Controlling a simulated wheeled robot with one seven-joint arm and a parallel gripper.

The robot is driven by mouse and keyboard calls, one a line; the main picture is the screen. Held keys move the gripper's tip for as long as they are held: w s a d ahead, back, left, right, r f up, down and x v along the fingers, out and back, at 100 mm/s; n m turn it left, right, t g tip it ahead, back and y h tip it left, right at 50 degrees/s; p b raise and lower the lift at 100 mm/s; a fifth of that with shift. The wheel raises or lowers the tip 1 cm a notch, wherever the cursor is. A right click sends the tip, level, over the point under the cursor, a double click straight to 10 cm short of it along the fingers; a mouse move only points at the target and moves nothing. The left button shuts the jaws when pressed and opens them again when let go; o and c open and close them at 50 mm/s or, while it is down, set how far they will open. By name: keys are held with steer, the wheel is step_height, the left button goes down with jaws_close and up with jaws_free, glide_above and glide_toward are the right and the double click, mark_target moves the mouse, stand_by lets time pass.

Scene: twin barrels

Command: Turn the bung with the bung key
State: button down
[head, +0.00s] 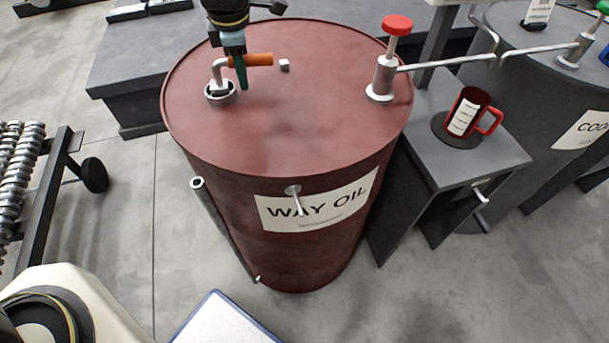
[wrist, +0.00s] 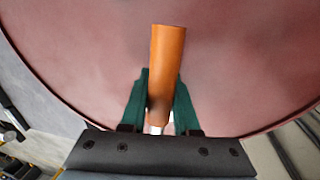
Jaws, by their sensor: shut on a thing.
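The bung key (head: 250,60) has an orange grip and a metal shank that bends down to the bung (head: 221,93) on the left of the red drum top. The key's foot is at the bung; I cannot tell how deep it sits. My gripper (head: 241,80) comes down from above, its green fingers around the orange grip near the bend. In the wrist view the orange grip of the bung key (wrist: 167,70) stands between the two green fingers of my gripper (wrist: 160,100), which are shut on it. The key's foot and the bung are hidden there.
The red WAY OIL drum (head: 290,130) has a hand pump (head: 385,75) with a red knob at its right. A red mug (head: 468,112) stands on a grey stand to the right. A grey drum (head: 545,100) is further right.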

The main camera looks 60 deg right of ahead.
steer(key=c, duration=1)
jaws_free()
steer(key=shift+a+f, duration=0.2)
steer(key=shift+f, duration=0.05)
steer(key=o, duration=0.4)
steer(key=shift+d+r, duration=0.1)
steer(key=shift+r, duration=0.1)
steer(key=r+p, duration=0.2)
steer(key=r, duration=0.3)
steer(key=s+a+r+p, duration=0.1)
steer(key=r+p, duration=0.1)
steer(key=r, duration=0.4)
steer(key=r+p, duration=0.2)
steer(key=r, duration=0.4)
steer(key=shift+s+a+r+p, duration=0.2)
steer(key=shift+s+r+p, duration=0.05)
steer(key=shift+p, duration=0.05)
steer(key=shift+w, duration=0.1)
